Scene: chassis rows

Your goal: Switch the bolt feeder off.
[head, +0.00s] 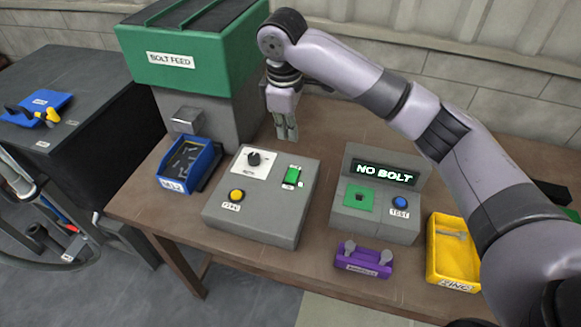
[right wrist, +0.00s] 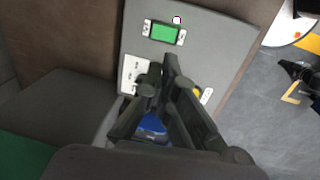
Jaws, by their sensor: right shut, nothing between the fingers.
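The bolt feeder (head: 192,60) is a green-topped machine labelled BOLT FEED at the back left of the bench. In front of it is a grey control box (head: 268,222) with a black knob (head: 254,158), a yellow button (head: 237,195) and a green rocker switch (head: 292,176). A small light beside the switch glows. The switch also shows uncovered in the right wrist view (right wrist: 165,33). My right gripper (head: 287,135) points down, shut and empty, behind and above the box's far edge, apart from the switch. My left gripper is out of view.
A blue bin (head: 189,168) of bolts sits left of the box. To the right are a tester (head: 376,213) reading NO BOLT, a purple holder (head: 363,260) and a yellow tray (head: 438,272). Bare bench lies between box and tester.

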